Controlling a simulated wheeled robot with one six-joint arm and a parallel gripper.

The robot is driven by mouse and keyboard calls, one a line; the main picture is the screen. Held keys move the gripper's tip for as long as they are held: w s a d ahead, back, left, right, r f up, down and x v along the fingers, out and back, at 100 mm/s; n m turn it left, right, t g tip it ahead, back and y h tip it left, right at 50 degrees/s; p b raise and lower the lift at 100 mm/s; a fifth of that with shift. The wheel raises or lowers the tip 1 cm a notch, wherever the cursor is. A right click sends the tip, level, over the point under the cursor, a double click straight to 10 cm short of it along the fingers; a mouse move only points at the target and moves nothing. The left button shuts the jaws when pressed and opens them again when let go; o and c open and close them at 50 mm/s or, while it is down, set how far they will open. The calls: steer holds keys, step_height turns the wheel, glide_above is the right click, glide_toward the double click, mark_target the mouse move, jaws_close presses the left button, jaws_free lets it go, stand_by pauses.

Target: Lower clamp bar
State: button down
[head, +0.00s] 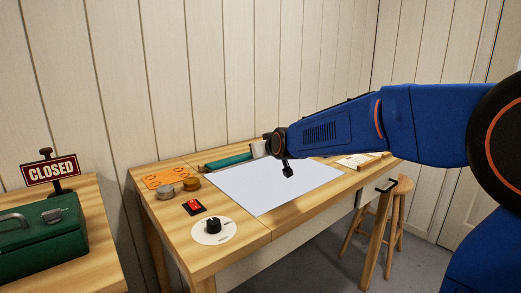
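My blue arm reaches in from the right over the workbench (180,237). My gripper (287,171) is small and dark at the arm's end, above the back part of a white sheet or panel (258,192). Its fingers are too small to tell whether they are open or shut, and I see nothing clearly held. I cannot make out a clamp bar for certain. A teal roll or bar (229,162) lies at the bench's back edge, left of the gripper. A pale upright piece (259,149) stands beside the wrist, partly hidden by it.
A dial (213,226), a red switch (194,207), small round tins (191,184) and an orange patterned piece (164,178) are on the bench's left. A stool (399,205) stands right. A side table at left holds a green box (45,235) and a CLOSED sign (50,170).

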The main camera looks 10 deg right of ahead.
steer(key=shift+s+f, duration=0.1)
steer(key=shift+f, duration=0.25)
steer(key=c, duration=1.6)
jaws_free()
steer(key=shift+r, duration=0.15)
steer(key=shift+r, duration=0.1)
steer(key=shift+v, duration=1.8)
steer(key=v, duration=1.3)
steer(key=shift+s+d+r, duration=0.1)
steer(key=shift+s, duration=0.15)
